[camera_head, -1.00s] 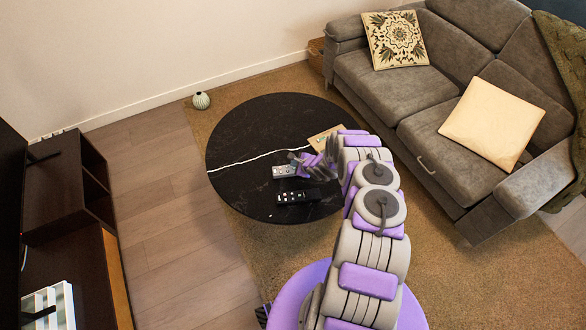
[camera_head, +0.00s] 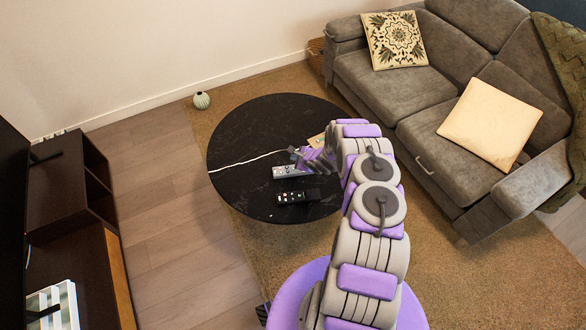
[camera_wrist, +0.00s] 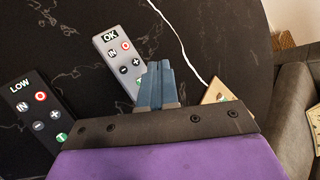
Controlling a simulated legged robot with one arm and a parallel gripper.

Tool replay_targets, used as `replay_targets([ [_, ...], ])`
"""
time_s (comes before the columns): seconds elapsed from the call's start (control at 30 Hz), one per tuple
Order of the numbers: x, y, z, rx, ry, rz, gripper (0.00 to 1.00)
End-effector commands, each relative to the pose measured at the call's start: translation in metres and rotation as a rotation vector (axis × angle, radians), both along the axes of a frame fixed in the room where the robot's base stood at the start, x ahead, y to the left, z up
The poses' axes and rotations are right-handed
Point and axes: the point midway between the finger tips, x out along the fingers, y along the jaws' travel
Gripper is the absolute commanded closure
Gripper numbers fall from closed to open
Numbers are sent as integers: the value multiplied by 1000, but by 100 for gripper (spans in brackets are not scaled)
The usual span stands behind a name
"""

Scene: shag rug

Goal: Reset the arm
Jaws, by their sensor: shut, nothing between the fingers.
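My gripper (camera_wrist: 157,85) is shut and empty in the wrist view, over the black round table (camera_wrist: 60,40). In the head view my gripper (camera_head: 298,155) is small, at the end of my purple and grey arm, above the table (camera_head: 240,135). A grey remote (camera_wrist: 112,50) marked OK lies just beyond the fingers, its lower end partly hidden by them. It also shows in the head view (camera_head: 284,172). A black remote (camera_wrist: 30,105) marked LOW lies to its left, and shows nearer me in the head view (camera_head: 290,197). I cannot tell the exact height of the gripper.
A tan board (camera_wrist: 222,95) lies right of the fingers, partly hidden. A white line or cord (camera_head: 240,160) crosses the table. A grey sofa (camera_head: 370,85) stands right, a dark TV cabinet (camera_head: 65,185) left. Wooden floor is clear at left.

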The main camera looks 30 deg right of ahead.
Motion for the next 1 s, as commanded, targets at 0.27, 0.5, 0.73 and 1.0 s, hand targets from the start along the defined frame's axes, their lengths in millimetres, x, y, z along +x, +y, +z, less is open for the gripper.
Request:
replay_targets([
  [0.27,0,0,0,0,0,0,100],
  [0.5,0,0,0,0,0,0,100],
  [0.73,2,-7,10,-51,11,16,100],
  [1.0,6,-45,82,-365,96,132,100],
])
